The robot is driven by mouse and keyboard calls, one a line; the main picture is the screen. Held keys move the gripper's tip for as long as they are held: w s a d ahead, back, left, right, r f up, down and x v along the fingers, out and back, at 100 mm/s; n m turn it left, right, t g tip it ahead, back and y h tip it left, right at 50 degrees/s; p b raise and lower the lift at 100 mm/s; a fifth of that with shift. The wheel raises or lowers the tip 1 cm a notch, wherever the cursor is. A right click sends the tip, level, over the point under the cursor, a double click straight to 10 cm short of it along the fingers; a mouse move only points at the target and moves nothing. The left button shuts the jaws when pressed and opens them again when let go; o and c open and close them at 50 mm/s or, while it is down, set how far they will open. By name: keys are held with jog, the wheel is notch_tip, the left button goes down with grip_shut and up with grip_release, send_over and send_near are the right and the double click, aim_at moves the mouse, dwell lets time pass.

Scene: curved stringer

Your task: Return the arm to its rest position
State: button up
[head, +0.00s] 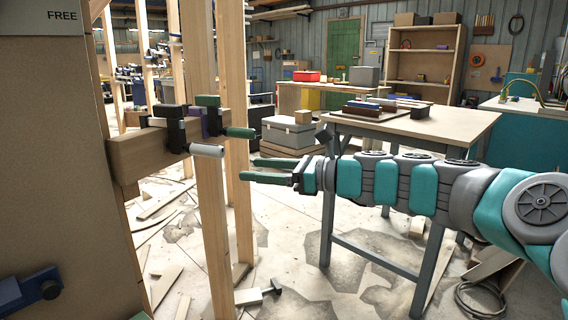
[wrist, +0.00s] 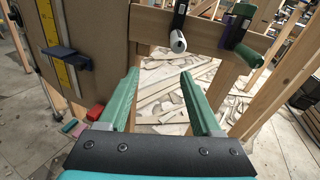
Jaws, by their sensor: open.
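My arm reaches in from the right in the head view, stretched out roughly level. My gripper (head: 250,169) has green fingers that point left toward the wooden posts. In the wrist view my gripper (wrist: 158,88) is open, with nothing between its fingers. Clamps with dark bodies sit on a wooden crosspiece (head: 141,156) ahead of it. One clamp has a white handle (head: 206,150) and another has a green handle (head: 240,132). The white handle also shows in the wrist view (wrist: 178,42). The fingers appear apart from the clamps and the crosspiece.
A workbench (head: 440,125) with boards on it stands behind my arm. A grey toolbox (head: 288,131) sits beyond the gripper. Upright posts (head: 207,230) and a large brown panel (head: 60,150) stand at left. Wood scraps and a mallet-like tool (head: 258,293) lie on the floor.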

jog(key=s+d+f+n+g+h, duration=0.2)
jog(key=s+f+n+h, duration=0.3)
jog(key=s+f, duration=0.45)
jog(key=s+d+f+n+g+h, duration=0.1)
jog(key=s+f+n+g+h, duration=0.15)
jog(key=s+f+n, duration=0.7)
jog(key=s+d+f+n+g+h, duration=0.1)
jog(key=s+d+f+h, duration=0.3)
jog(key=s+d, duration=0.4)
jog(key=s+d+f+n+g+h, duration=0.1)
jog(key=s+d+f+n+h, duration=0.3)
jog(key=s+d, duration=0.5)
jog(key=d+f+h, duration=0.1)
jog(key=d+f, duration=0.1)
jog(key=d, duration=0.2)
jog(key=shift+s+d+f, duration=0.15)
jog(key=shift+s+d, duration=0.1)
jog(key=shift+a+n, duration=0.1)
jog(key=shift+n, duration=0.15)
